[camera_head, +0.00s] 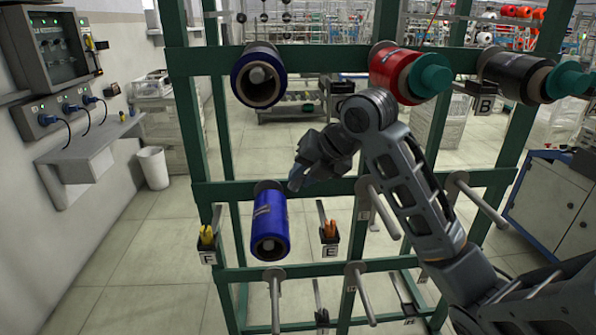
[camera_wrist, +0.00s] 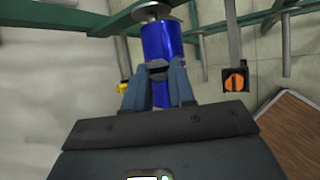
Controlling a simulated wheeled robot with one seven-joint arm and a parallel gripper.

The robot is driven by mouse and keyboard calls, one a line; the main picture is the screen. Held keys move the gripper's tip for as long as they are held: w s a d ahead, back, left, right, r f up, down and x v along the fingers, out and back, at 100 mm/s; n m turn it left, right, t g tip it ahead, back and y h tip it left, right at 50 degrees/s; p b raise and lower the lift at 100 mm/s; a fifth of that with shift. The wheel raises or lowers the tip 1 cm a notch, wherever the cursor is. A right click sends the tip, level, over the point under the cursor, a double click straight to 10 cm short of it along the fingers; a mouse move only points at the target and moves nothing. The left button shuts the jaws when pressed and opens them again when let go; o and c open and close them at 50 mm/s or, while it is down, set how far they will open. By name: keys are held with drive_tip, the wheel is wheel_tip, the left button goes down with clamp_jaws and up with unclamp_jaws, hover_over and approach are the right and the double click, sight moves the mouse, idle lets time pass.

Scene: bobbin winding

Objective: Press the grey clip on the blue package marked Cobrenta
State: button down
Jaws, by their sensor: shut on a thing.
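A blue package (camera_head: 269,224) with a pale label sits on a peg of the green rack, lower left in the head view; the lettering is too small to read. It also shows beyond my fingers in the wrist view (camera_wrist: 160,40). My gripper (camera_head: 297,180) is just right of its upper end in the head view. In the wrist view its fingers (camera_wrist: 157,75) are shut on a small grey piece, the grey clip (camera_wrist: 157,68), which lies in front of the package. I cannot tell whether the clip touches the package. Another blue package (camera_head: 257,78) hangs above.
A red package (camera_head: 402,72) and a black package (camera_head: 515,74) are on the upper pegs. Bare pegs (camera_head: 482,204) stick out at right.

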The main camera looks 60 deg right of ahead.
sight(295, 190)
drive_tip(key=shift+w+a+f+b, duration=0.2)
drive_tip(key=shift+w+f, duration=0.05)
drive_tip(key=shift+f, duration=0.4)
drive_tip(key=shift+w+a+f+b, duration=0.2)
drive_tip(key=shift+w+f+b, duration=0.05)
drive_tip(key=shift+f, duration=0.35)
drive_tip(key=shift+w+a+f+b, duration=0.2)
drive_tip(key=shift+w+f, duration=0.05)
drive_tip(key=shift+f, duration=0.4)
drive_tip(key=shift+w+a+f+b, duration=0.3)
drive_tip(key=shift+w+f+b, duration=0.05)
drive_tip(key=shift+f+b, duration=0.4)
drive_tip(key=shift+w+f+b, duration=0.15)
drive_tip(key=shift+f+b, duration=0.1)
drive_tip(key=shift+b, duration=0.25)
drive_tip(key=shift+r, duration=0.1)
drive_tip(key=shift+s+d+r+p, duration=0.3)
drive_tip(key=shift+s+r, duration=0.1)
drive_tip(key=shift+r, duration=0.45)
drive_tip(key=shift+s+d+r+p, duration=0.25)
drive_tip(key=shift+s+r+p, duration=0.1)
drive_tip(key=shift+r, duration=0.5)
drive_tip(key=shift+s+d+r+p, duration=0.25)
drive_tip(key=shift+s+r, duration=0.15)
drive_tip(key=shift+r, duration=0.45)
